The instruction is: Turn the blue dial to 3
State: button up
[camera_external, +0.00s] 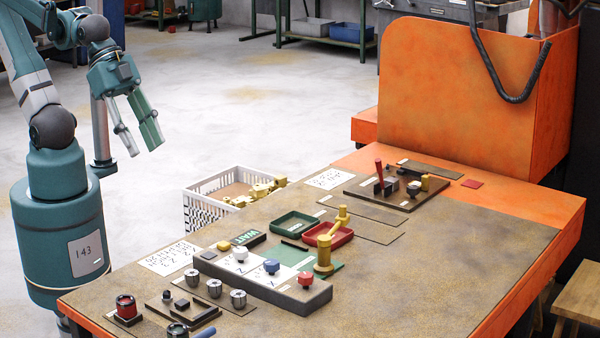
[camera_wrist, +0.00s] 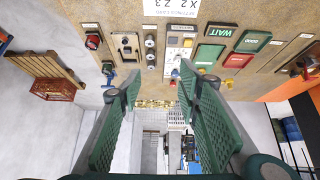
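The blue dial (camera_external: 271,266) is the middle knob on a dark block with a white face, near the front of the table. A white dial (camera_external: 240,254) is to its left and a red dial (camera_external: 305,279) to its right. The dial's setting is too small to read. My gripper (camera_external: 144,147) is open and empty, hanging over the floor beyond the table's left edge, well apart from the dial. Its two spread green fingers fill much of the wrist view (camera_wrist: 152,92). There the dial block is small and partly hidden near a fingertip.
Green tray (camera_external: 294,222), red tray (camera_external: 340,239) and a WAIT sign (camera_external: 248,239) are nearby. Several grey knobs (camera_external: 214,287) stand in front. A white crate (camera_external: 212,202) with brass pieces is beside the table.

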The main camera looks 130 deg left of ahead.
jog(key=w, duration=0.1)
jog(key=n+g+p, duration=0.6)
jog(key=g+p, duration=0.1)
send_over(271, 261)
notch_tip(271, 261, down, 13)
jog(key=shift+f, duration=0.2)
dwell(0.3)
jog(key=shift+f, duration=0.1)
dwell(0.4)
jog(key=shift+f, duration=3.8)
